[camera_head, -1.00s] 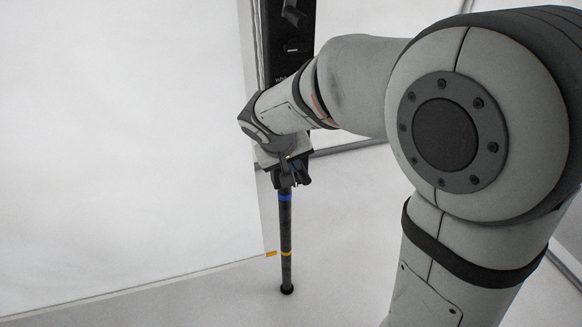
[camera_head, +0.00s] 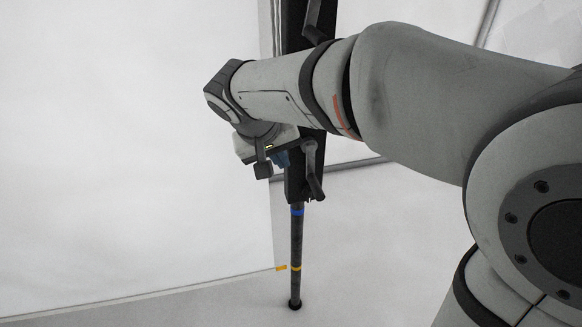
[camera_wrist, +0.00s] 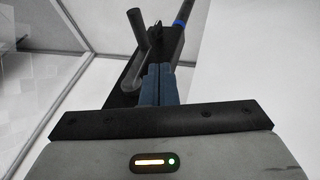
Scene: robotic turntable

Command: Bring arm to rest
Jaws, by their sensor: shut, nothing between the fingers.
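My gripper (camera_head: 276,160) hangs below my wrist in the head view, in front of a black upright panel (camera_head: 295,50). In the wrist view its two blue-grey fingers (camera_wrist: 156,80) are together with nothing between them. A black lever handle (camera_head: 313,172) on the panel's lower part is just right of the gripper in the head view. In the wrist view a grey handle (camera_wrist: 138,35) shows just beyond the fingertips. I cannot tell whether the gripper touches it. My arm stretches in from the right and hides the middle of the panel.
A black pole (camera_head: 297,240) with blue and yellow bands runs down from the panel to the floor. A large white wall panel (camera_head: 120,150) fills the left. The pale floor (camera_head: 370,250) right of the pole is clear.

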